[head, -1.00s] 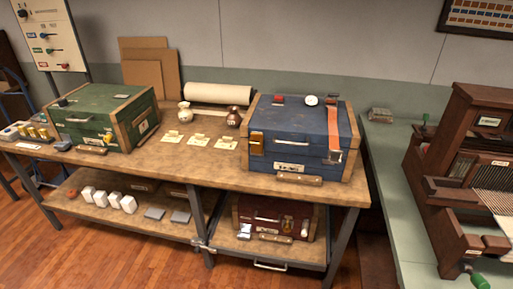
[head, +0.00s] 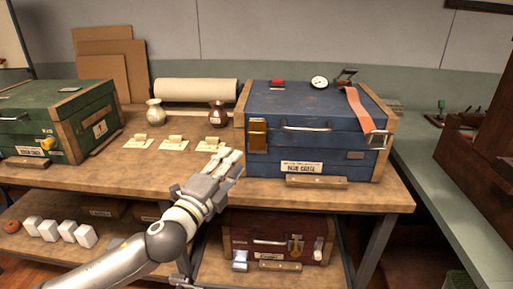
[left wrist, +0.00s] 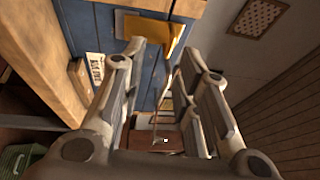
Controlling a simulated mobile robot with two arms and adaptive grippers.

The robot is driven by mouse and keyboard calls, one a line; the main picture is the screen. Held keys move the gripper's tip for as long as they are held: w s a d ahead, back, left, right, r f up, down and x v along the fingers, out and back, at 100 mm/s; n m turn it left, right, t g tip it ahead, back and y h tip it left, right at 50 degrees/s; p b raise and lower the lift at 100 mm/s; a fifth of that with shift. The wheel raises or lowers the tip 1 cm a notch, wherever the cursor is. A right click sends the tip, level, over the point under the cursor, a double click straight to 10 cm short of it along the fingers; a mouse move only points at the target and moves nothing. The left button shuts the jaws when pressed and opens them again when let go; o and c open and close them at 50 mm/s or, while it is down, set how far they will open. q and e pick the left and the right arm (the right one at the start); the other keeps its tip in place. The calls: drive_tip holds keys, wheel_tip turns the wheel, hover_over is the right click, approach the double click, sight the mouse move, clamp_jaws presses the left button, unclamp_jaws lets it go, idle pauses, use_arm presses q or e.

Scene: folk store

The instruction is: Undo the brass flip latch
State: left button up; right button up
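The blue chest (head: 302,112) stands on the wooden workbench, with wooden corner posts. The brass flip latch (head: 258,135) is at the left end of its front, lying upright against the face. My left gripper (head: 230,157) is in front of the bench, just left of and below the latch in the head view. In the left wrist view the gripper (left wrist: 167,58) is open and empty. The brass latch (left wrist: 170,38) shows beyond and between its fingertips, with a gap apparent. Its upper part is near the picture's top edge. My right gripper is not in view.
A red strap (head: 359,110) hangs over the chest's right side. A wooden block (head: 316,181) sits at its front foot. Cards (head: 175,142) and two small vases stand to the left. A green chest (head: 60,120) is further left; a dark red chest (head: 270,236) is on the shelf below.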

use_arm(q)
approach(257, 139)
drive_tip(key=w+d+r, duration=0.3)
drive_tip(key=w+r, duration=0.1)
drive_tip(key=w, duration=0.1)
drive_tip(key=shift+r+m+h, duration=0.25)
drive_tip(key=shift+m+h, duration=0.15)
clamp_jaws()
